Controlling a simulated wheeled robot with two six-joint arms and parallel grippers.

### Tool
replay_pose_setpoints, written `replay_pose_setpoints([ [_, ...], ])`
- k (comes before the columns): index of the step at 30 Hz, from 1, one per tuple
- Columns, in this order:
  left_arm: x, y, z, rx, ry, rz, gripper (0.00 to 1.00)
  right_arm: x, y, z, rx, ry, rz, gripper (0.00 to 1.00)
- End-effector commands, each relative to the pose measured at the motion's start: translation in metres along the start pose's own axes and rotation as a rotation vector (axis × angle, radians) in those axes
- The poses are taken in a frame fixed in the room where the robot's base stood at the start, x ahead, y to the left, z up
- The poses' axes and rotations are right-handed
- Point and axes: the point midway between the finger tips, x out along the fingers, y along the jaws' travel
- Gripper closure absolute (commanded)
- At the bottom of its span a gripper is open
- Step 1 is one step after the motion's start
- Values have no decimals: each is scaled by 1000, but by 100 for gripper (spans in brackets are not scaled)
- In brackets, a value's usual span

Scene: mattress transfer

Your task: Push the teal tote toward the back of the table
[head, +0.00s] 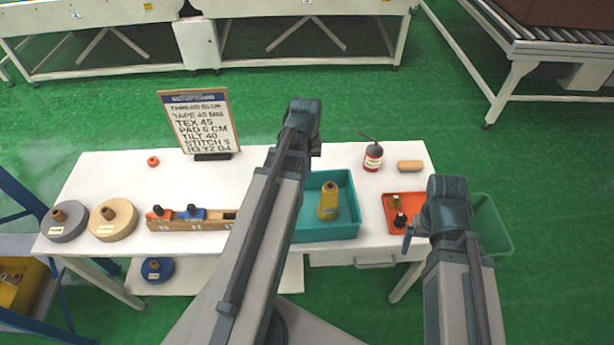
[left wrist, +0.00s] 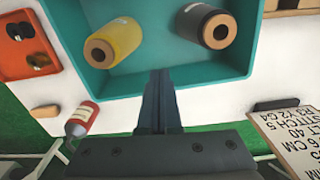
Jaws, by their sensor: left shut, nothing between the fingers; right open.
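The teal tote (head: 325,230) stands on the white table right of centre, partly hidden by my left arm. It holds a yellow thread cone (head: 328,202). In the left wrist view the tote (left wrist: 215,76) also holds a black cone (left wrist: 207,27), which my arm hides in the head view. My left gripper (left wrist: 160,76) is shut and empty, its fingertips overlapping the tote's back wall; contact is unclear. My right gripper (head: 408,239) is mostly hidden by its arm, open, near the table's front right edge, apart from the tote.
A sign (head: 200,122) stands at the back left. A wooden rack (head: 180,225) is to the left. Bare table lies directly behind the tote.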

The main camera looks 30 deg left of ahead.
Motion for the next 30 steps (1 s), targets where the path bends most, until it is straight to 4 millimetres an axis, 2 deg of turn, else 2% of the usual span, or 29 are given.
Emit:
replay_pose_setpoints([
  [8,22,0,0,0,0,0,100,22,-2,-1,0,0,0,10],
  [26,105,0,0,1,0,0,100,104,-10,-6,0,0,0,10],
  [27,107,0,-3,0,0,0,100,106,-10,-6,0,0,0,10],
  [28,100,1,-14,0,0,0,100,100,-10,-6,0,0,0,10],
  [30,99,1,-27,-1,0,0,100,98,-9,-6,0,0,0,10],
])
